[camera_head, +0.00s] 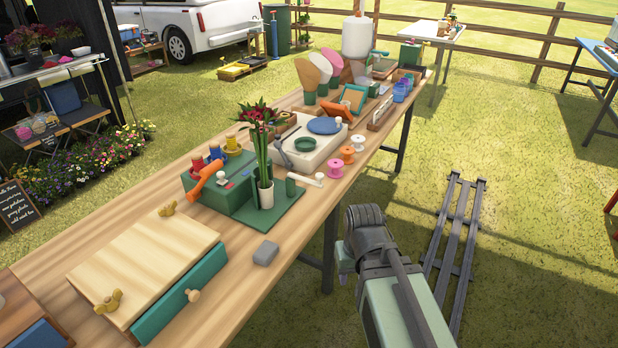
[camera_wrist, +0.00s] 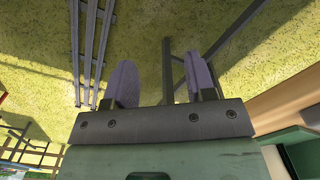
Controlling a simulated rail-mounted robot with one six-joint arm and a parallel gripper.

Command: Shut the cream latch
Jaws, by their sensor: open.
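A small cream bar (camera_head: 306,180) lies beside a short green post on the green base board, at its far right corner. It looks like the cream latch, but I cannot tell whether it is open or shut. The board belongs to a green fixture (camera_head: 235,198) with an orange handle (camera_head: 206,178) and a white knob. My gripper (camera_head: 344,262) is off the table's right edge, to the right of and nearer than the cream bar. In the wrist view its two lavender fingers (camera_wrist: 162,82) are apart with nothing between them. The cream bar does not show there.
A white cup with red flowers (camera_head: 265,192) stands on the board close to the bar. A white machine (camera_head: 312,142) and spools (camera_head: 347,154) stand beyond it. A grey block (camera_head: 265,253) and a wooden box with a green drawer (camera_head: 180,297) are nearer. Grass lies right of the table.

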